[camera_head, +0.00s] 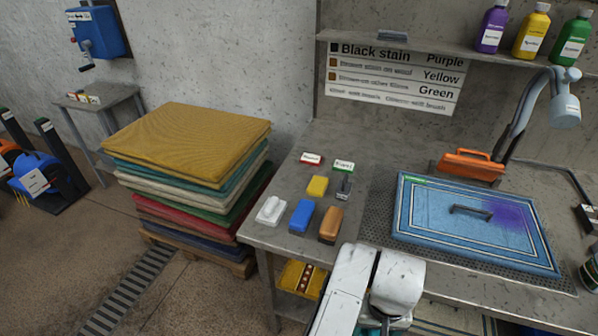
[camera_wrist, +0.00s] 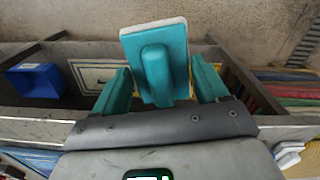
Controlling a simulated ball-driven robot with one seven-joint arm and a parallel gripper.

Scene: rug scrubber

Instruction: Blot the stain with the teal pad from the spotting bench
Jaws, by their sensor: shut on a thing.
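The teal pad (camera_wrist: 172,40) shows in the wrist view, with a pale edge and a raised teal handle. My gripper (camera_wrist: 160,68), with teal fingers, is shut on this pad and holds it clear of the bench. The blue rug (camera_head: 420,236) lies on the right of the spotting bench (camera_head: 290,185). A purple patch (camera_head: 513,218) is on its right half. A dark bar-shaped mark or object (camera_head: 468,211) lies beside the patch; I cannot tell which.
White (camera_head: 270,210), blue (camera_head: 301,215), brown (camera_head: 331,224) and yellow (camera_head: 317,186) blocks stand on the bench's left. A rug stack (camera_head: 190,145) stands left. The wall chart (camera_head: 395,75) reads "Black stain Purple".

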